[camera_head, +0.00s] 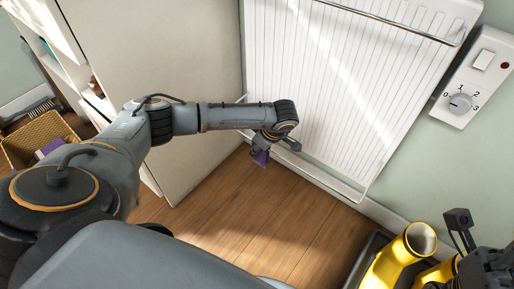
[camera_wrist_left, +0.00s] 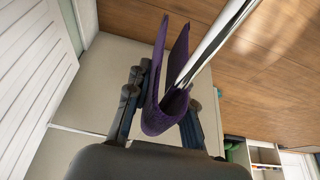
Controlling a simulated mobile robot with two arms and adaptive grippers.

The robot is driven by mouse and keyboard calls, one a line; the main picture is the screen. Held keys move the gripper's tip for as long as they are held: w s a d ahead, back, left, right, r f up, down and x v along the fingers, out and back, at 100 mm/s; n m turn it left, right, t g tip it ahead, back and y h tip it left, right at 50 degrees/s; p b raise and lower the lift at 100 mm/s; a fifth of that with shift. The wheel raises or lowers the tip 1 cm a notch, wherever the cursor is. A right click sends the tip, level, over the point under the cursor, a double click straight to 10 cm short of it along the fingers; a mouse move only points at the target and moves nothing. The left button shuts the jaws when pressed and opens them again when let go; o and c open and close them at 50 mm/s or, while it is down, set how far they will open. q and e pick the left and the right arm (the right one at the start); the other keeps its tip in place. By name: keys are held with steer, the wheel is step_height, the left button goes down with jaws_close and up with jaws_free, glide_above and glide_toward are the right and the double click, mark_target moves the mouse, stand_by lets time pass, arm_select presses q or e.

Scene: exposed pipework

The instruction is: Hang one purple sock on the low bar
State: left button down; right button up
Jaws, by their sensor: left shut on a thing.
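A purple sock (camera_head: 261,157) hangs below my left gripper (camera_head: 276,141) in the head view, close to the lower left of the white radiator. In the left wrist view the sock (camera_wrist_left: 163,118) is folded into a U between the fingers of my left gripper (camera_wrist_left: 160,112), which is shut on it. The low bar (camera_head: 333,184) crosses the radiator's bottom in the head view. My right gripper (camera_head: 488,270) is partly cut off at the lower right, its fingers unclear.
A wicker basket (camera_head: 38,136) at the left holds something purple. A pale cabinet panel (camera_head: 165,70) stands left of the radiator (camera_head: 325,85). Yellow boots (camera_head: 397,259) stand in a dark tray at the lower right. The upper bar (camera_head: 385,20) crosses the radiator's top. Wooden floor (camera_head: 240,215) is clear.

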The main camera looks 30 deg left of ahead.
arm_select(q)
steer(key=shift+f, duration=0.15)
steer(key=c, duration=1.1)
jaws_free()
